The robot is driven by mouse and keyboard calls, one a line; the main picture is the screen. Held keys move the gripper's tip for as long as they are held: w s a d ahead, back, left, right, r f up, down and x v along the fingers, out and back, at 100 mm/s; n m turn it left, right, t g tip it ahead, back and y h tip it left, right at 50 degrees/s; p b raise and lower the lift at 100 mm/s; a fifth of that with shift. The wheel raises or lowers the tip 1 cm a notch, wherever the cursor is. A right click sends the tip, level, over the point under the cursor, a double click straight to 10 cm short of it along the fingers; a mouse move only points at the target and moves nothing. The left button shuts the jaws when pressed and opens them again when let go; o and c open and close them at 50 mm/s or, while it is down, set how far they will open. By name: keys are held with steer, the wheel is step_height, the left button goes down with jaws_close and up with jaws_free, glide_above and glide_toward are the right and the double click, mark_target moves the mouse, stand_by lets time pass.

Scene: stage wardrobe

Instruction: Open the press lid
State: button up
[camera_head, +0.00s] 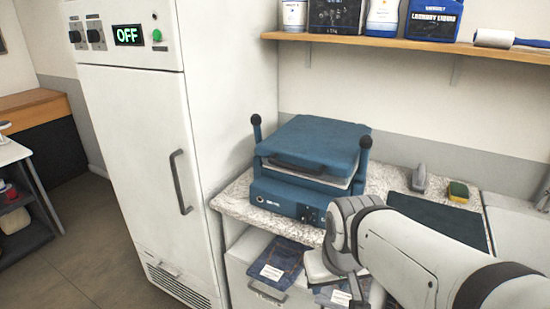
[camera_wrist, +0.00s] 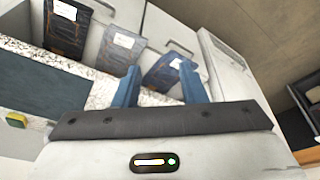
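The blue press (camera_head: 295,200) stands on the speckled counter beside the tall white cabinet. Its blue lid (camera_head: 320,140) is down, with a dark handle (camera_head: 298,168) along its front edge. A post with a black knob rises at each side. My gripper (camera_head: 322,268) is in front of the counter, below and right of the press, partly hidden by my wrist. In the wrist view my gripper (camera_wrist: 158,70) shows two blue fingers spread apart, with counter and garments seen beyond. I cannot make out the press clearly in that view.
A dark mat (camera_head: 440,222), a sponge (camera_head: 458,192) and a small grey item (camera_head: 419,178) lie right of the press. A shelf (camera_head: 400,42) with bottles hangs above. The cabinet (camera_head: 140,150) bounds the left side.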

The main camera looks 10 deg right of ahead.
steer(key=w+d+n+t+h+b, duration=0.1)
steer(key=w+d+n+t+b, duration=0.15)
steer(key=w, duration=0.55)
steer(key=w+d+n+t+b, duration=0.2)
steer(key=w+n+t, duration=0.2)
steer(key=w, duration=0.5)
steer(key=n+t+y+b, duration=0.4)
steer(key=n+t, duration=0.2)
steer(key=n, duration=0.5)
glide_toward(298, 170)
steer(key=d+x, duration=0.1)
steer(key=x, duration=0.3)
steer(key=shift+w+a+f+t, duration=0.1)
steer(key=shift+a+t, duration=0.15)
steer(key=shift+a, duration=0.3)
steer(key=shift+n, duration=0.25)
steer(key=x, duration=0.7)
steer(key=shift+w+a, duration=0.15)
steer(key=shift+w, duration=0.05)
jaws_close()
